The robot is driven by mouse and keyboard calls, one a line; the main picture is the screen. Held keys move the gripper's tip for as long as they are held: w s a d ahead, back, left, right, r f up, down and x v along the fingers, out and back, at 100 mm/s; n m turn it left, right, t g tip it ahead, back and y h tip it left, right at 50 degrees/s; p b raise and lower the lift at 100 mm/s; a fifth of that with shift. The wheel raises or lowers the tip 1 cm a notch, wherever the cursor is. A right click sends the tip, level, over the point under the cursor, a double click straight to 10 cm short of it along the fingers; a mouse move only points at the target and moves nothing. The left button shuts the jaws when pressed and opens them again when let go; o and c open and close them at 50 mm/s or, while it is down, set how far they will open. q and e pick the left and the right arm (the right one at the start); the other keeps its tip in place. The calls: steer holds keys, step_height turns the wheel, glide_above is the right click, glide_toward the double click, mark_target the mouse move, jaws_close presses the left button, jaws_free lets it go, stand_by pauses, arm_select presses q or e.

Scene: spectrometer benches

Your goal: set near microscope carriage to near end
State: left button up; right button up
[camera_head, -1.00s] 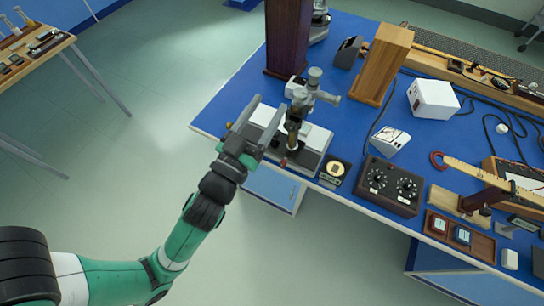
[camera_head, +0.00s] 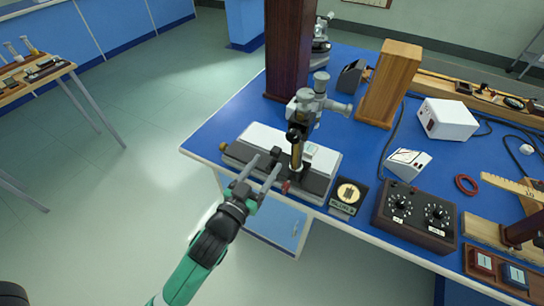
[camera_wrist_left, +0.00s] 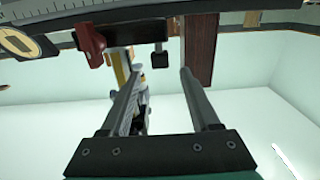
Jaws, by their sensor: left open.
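The near microscope (camera_head: 297,138) stands upright on its long grey base (camera_head: 316,188) near the blue bench's front left corner. It has a brass lower tube and a grey head. Its carriage sits right of the middle of the base. A red knob (camera_head: 285,187) is at the base's front; it also shows in the left wrist view (camera_wrist_left: 90,45). My left gripper (camera_head: 265,169) is open and empty at the front of the base, left of the red knob. In the left wrist view a black knob (camera_wrist_left: 160,55) shows beyond the open fingers (camera_wrist_left: 158,82). Finger contact cannot be told.
A round dial on a small block (camera_head: 348,193) and a black two-dial box (camera_head: 415,215) stand to the right. A dark wooden column (camera_head: 289,50) and a lighter wooden block (camera_head: 390,85) rise behind. The bench's left corner is mostly clear.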

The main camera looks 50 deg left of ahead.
mark_target(274, 154)
arm_select(q)
steer(key=x, duration=0.4)
steer(key=shift+w+b, duration=0.2)
steer(key=shift+b, duration=0.15)
jaws_close()
stand_by(1.0)
